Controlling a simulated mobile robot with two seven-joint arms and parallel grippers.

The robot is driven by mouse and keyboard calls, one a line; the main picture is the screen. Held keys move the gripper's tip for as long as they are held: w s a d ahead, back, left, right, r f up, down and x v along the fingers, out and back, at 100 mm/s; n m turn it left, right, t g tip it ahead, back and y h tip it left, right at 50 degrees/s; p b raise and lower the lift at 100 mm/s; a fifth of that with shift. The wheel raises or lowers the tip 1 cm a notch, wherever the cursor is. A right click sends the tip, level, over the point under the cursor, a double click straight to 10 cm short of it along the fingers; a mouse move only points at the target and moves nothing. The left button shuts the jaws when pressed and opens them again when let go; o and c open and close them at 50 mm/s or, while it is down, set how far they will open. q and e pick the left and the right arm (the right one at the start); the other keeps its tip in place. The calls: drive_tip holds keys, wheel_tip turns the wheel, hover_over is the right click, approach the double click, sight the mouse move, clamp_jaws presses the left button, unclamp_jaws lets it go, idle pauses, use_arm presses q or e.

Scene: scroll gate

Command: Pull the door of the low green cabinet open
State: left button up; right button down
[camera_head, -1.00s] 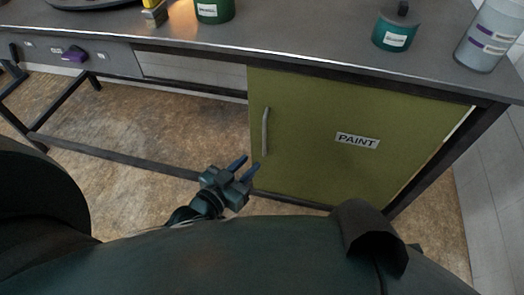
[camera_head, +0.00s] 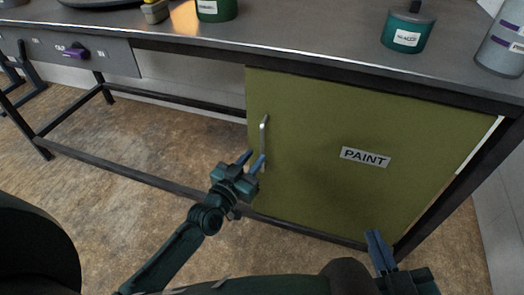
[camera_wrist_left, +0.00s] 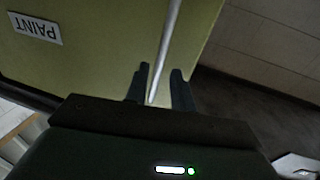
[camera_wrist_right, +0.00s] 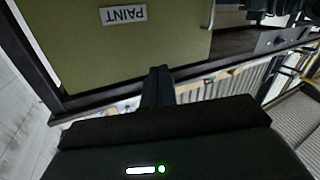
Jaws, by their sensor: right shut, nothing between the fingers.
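The low green cabinet door (camera_head: 340,195) carries a "PAINT" label (camera_head: 365,157) and looks closed. Its upright metal handle (camera_head: 264,140) is near the door's left edge. My left gripper (camera_head: 255,160) is open at the handle's lower part. In the left wrist view, the handle (camera_wrist_left: 169,40) runs down between the two open fingers (camera_wrist_left: 160,75); whether it lies fully between them in depth I cannot tell. My right gripper (camera_head: 376,238) is shut and empty, in front of the cabinet's lower right. Its closed fingers also show in the right wrist view (camera_wrist_right: 158,75).
The cabinet hangs under a grey workbench top (camera_head: 300,50). A drawer with a purple knob (camera_head: 76,51) is at the left. The floor (camera_head: 150,135) before the bench is clear.

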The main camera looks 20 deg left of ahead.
sight(261, 149)
use_arm(q)
drive_tip(key=b+x, duration=0.1)
drive_tip(key=x, duration=0.4)
clamp_jaws()
idle(0.5)
